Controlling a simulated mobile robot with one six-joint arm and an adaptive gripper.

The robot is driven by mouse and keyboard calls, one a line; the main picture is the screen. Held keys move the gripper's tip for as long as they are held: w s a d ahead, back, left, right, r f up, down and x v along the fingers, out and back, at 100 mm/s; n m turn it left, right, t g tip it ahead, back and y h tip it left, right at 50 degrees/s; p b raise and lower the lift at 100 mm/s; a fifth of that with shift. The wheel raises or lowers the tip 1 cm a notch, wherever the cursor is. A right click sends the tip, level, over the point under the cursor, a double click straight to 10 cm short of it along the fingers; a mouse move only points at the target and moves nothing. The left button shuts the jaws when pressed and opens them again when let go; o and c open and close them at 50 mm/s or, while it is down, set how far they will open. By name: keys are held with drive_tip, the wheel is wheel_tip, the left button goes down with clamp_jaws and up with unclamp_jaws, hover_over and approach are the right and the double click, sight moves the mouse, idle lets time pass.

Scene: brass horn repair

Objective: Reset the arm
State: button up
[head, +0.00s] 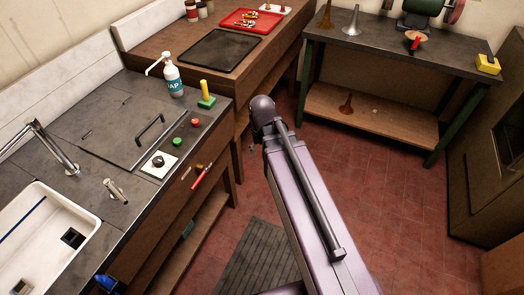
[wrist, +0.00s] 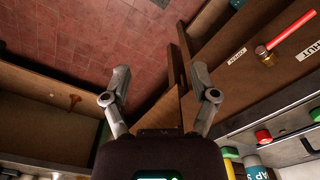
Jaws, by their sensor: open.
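My gripper (wrist: 161,85) is open and empty in the wrist view, with its two fingers spread wide over the red tiled floor and a wooden bench leg. In the head view my arm rises from the lower right, and its rounded upper end is beside the counter's right edge. The gripper's fingers are hidden in the head view.
A workbench (head: 385,45) stands at the back right. Red tiled floor (head: 390,190) is open at right.

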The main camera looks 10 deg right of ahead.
drive_tip(key=s, duration=0.1)
drive_tip(key=s+d, duration=0.2)
drive_tip(key=shift+s+n, duration=0.25)
drive_tip(key=shift+n, duration=0.05)
idle(1.1)
